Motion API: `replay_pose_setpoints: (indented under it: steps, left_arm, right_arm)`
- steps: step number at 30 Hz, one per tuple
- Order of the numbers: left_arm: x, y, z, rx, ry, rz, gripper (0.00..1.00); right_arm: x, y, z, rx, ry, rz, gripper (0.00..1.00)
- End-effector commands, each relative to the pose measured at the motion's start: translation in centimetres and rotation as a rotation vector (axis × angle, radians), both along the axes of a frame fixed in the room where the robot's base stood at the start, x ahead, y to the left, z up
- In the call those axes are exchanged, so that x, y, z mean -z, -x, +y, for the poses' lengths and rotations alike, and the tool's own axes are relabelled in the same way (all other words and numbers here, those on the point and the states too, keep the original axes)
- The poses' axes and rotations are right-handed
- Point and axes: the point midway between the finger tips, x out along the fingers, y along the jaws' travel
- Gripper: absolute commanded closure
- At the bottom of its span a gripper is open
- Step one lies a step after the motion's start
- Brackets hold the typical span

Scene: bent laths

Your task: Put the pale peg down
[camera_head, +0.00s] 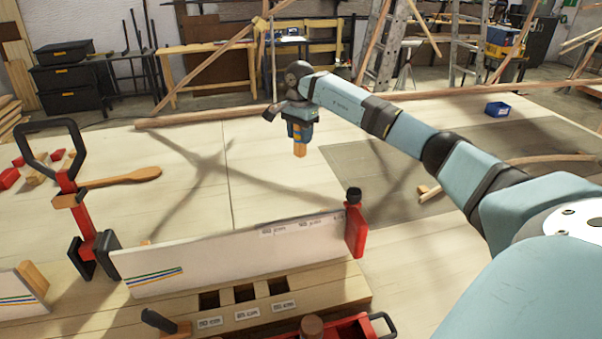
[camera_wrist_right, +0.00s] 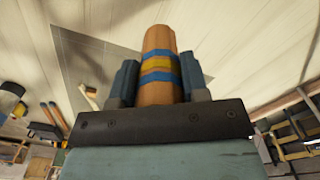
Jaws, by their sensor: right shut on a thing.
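The pale wooden peg (camera_head: 299,149) has blue and yellow bands and is held above the table in the head view. My right gripper (camera_head: 300,134) is shut on it, and the peg points down. In the right wrist view the peg (camera_wrist_right: 159,91) stands between the two fingers of the gripper (camera_wrist_right: 158,85), with its bands showing. The peg's lower end is apart from the table. My left gripper is not in view.
Red clamps (camera_head: 356,230) stand at the board's ends. The table's middle is clear.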

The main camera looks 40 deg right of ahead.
Motion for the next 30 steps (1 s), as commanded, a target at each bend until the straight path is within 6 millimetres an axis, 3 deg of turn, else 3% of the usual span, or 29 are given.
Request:
replay_pose_setpoints:
  steps: [3,9,17,24,30]
  left_arm:
    - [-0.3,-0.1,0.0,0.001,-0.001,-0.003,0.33]
    - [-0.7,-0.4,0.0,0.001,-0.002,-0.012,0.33]
    - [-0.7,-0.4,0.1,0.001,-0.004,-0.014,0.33]
    - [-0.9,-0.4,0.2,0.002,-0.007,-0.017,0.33]
    - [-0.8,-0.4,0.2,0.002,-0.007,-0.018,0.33]
  right_arm:
    - [3.4,0.1,0.0,0.001,-0.002,0.003,0.84]
    - [7.6,0.0,0.0,0.001,-0.002,0.000,0.84]
    - [9.7,0.0,0.0,0.001,-0.001,-0.001,0.84]
    - [13.1,0.0,0.1,0.001,-0.002,0.000,0.84]
    - [13.3,-0.1,0.0,0.001,0.000,-0.002,0.84]
